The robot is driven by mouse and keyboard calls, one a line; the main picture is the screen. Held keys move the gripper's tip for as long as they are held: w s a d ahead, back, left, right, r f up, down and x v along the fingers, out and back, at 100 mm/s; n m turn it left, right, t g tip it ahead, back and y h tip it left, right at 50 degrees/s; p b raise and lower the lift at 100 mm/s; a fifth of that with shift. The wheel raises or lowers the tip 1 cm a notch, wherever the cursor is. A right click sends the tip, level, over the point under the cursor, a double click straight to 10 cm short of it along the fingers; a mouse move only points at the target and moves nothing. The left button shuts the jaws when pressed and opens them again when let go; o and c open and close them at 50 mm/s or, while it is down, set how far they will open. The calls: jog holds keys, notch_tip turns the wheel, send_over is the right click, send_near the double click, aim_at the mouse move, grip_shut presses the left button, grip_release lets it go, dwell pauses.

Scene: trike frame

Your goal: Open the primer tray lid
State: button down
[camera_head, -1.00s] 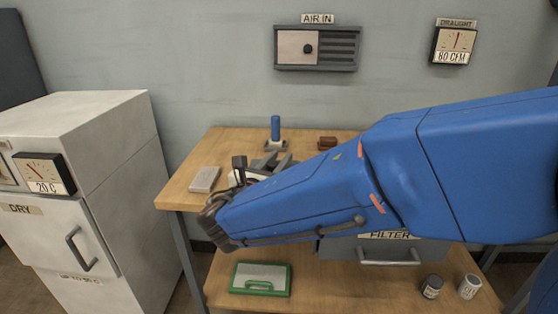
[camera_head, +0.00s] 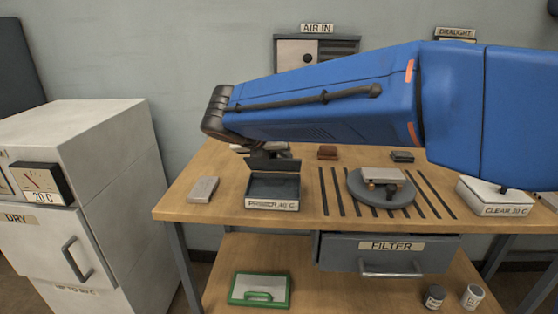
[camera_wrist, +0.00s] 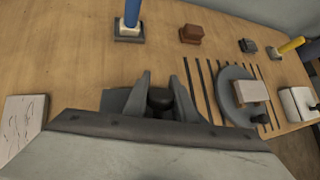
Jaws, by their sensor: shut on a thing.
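The primer tray (camera_head: 272,204) sits on the workbench near its front left, with its label facing front. Its dark lid (camera_head: 272,163) stands raised at the back of the tray, and the dark inside of the tray shows. My gripper (camera_head: 268,151) is just above and behind the lid, partly hidden by my blue arm. In the wrist view the two fingers of my gripper (camera_wrist: 160,94) are closed about a small dark knob (camera_wrist: 159,101), which appears to belong to the lid. Most of the lid is hidden there.
A pale block (camera_head: 203,189) lies left of the tray. A round turntable (camera_head: 381,188) and dark slots are to the right, then a white box (camera_head: 496,195). A brown block (camera_head: 327,152) stands behind. A blue-handled tool (camera_wrist: 131,20) stands beyond my gripper.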

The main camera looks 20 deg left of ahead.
jog(key=shift+w+a+f+n+g+h, duration=0.2)
jog(key=shift+w+g, duration=0.5)
jog(key=shift+g, duration=0.65)
jog(key=shift+w+a+n+g+h, duration=0.1)
jog(key=shift+w+n+g+h, duration=0.15)
jog(key=shift+w+g, duration=0.8)
jog(key=shift+w+a+f+n+g+h, duration=0.15)
jog(key=shift+w+n+g+h, duration=0.15)
jog(key=shift+g, duration=1.4)
jog(key=shift+w, duration=0.1)
jog(key=c, duration=1.5)
grip_release()
jog(key=shift+r, duration=0.1)
